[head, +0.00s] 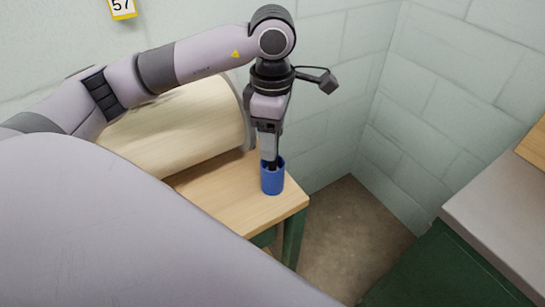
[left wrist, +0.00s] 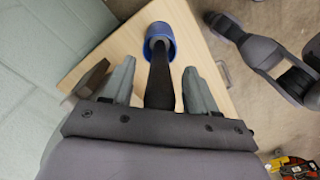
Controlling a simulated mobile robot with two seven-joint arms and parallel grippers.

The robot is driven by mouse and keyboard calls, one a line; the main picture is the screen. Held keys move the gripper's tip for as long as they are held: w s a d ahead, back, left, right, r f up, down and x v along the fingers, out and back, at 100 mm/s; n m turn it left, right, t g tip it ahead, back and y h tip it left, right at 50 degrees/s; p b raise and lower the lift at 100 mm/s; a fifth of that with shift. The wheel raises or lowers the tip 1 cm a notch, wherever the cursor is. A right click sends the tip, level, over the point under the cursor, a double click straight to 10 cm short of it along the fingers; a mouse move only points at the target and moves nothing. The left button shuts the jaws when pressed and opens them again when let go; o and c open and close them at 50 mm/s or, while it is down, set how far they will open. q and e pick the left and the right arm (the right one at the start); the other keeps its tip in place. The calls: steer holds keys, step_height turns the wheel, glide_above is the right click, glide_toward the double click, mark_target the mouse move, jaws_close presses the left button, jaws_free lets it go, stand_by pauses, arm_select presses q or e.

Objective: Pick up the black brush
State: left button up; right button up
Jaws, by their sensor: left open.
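A blue cup (head: 272,181) stands upright near the corner of a wooden-topped table (head: 225,195); the left wrist view shows the cup (left wrist: 158,32) too. The black brush (left wrist: 160,78) stands in the cup with its dark handle up; its lower end is hidden inside. My left gripper (head: 269,158) points down over the cup. In the left wrist view its two grey fingers (left wrist: 158,85) are apart, one on each side of the brush handle, with gaps visible on both sides. My right gripper does not show.
A large cream roll (head: 180,125) lies behind the cup, close to my left arm. Pale block walls meet in the corner behind. A green cabinet with a grey top (head: 500,215) stands at the right, with open floor (head: 350,230) between it and the table.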

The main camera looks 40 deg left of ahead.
arm_select(q)
jaws_close()
steer(key=shift+r, duration=0.1)
